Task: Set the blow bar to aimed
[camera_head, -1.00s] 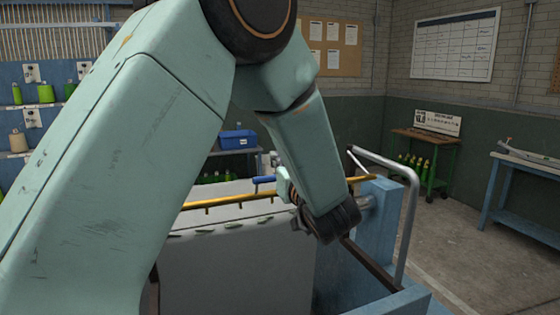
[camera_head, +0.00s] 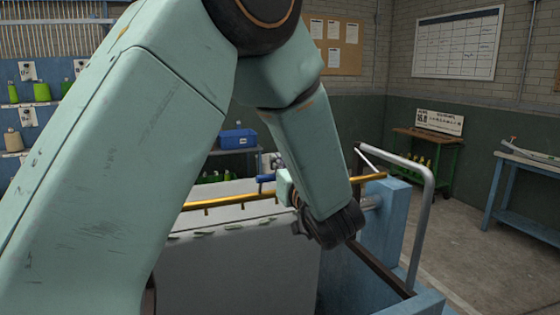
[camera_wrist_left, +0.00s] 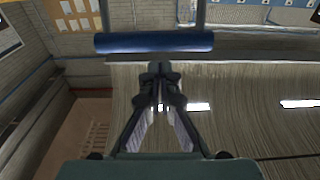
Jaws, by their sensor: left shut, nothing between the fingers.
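The blow bar is a long yellow bar (camera_head: 228,200) across the top of the grey turf sheet on the machine. A blue handle (camera_head: 266,179) sits at the bar, left of my left wrist. In the left wrist view the blue handle (camera_wrist_left: 153,43) lies crosswise on a grey bracket. My left gripper (camera_wrist_left: 159,68) is shut and empty, its tips just below the handle in that view. I cannot tell whether they touch it. In the head view its fingers are mostly hidden by my arm. My right gripper is not in view.
The blue machine frame (camera_head: 382,235) and a bent grey rail (camera_head: 427,205) stand right of my wrist. A blue crate (camera_head: 238,139) is on a shelf behind. A green cart (camera_head: 430,160) and a blue bench (camera_head: 490,200) are at the right, with open floor between.

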